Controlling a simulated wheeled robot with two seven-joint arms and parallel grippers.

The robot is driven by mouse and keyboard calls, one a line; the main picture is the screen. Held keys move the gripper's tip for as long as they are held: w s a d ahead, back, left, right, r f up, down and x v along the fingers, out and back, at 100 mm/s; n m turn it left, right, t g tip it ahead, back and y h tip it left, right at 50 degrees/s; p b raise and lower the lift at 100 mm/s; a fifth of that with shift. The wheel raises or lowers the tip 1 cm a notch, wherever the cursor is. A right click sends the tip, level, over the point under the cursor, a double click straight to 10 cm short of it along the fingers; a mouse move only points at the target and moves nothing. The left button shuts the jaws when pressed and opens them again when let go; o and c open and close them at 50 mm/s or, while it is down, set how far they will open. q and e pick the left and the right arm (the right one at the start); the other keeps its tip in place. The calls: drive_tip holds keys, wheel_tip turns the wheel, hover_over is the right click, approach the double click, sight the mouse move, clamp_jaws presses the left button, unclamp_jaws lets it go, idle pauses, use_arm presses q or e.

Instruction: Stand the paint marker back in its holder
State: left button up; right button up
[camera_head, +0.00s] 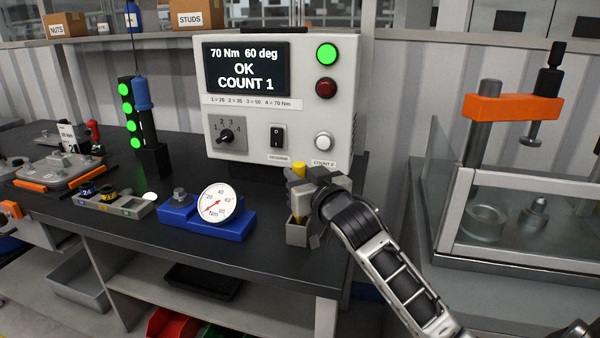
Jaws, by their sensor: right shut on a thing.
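My right gripper (306,187) is at the front right part of the bench, shut on the paint marker (298,171). The grey, box-like holder (297,235) stands on the bench directly below the gripper. My left gripper is not in view.
A grey controller box (300,100) reading "OK COUNT 1" stands behind the gripper. A blue torque gauge (232,222) sits left of the holder. A fixture with an orange clamp arm (512,108) stands at the right. The bench (345,190) ends just in front of the holder.

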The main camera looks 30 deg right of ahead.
drive_tip(key=shift+f+b, duration=1.1)
drive_tip(key=shift+f, duration=0.85)
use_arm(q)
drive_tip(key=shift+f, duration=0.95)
use_arm(e)
drive_tip(key=o, duration=0.9)
drive_tip(key=shift+o, duration=0.2)
use_arm(q)
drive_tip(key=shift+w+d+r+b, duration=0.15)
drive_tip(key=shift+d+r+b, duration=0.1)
drive_tip(key=shift+b, duration=0.4)
use_arm(e)
drive_tip(key=s+a, duration=0.2)
drive_tip(key=s, duration=1.3)
drive_tip(key=shift+s, duration=0.4)
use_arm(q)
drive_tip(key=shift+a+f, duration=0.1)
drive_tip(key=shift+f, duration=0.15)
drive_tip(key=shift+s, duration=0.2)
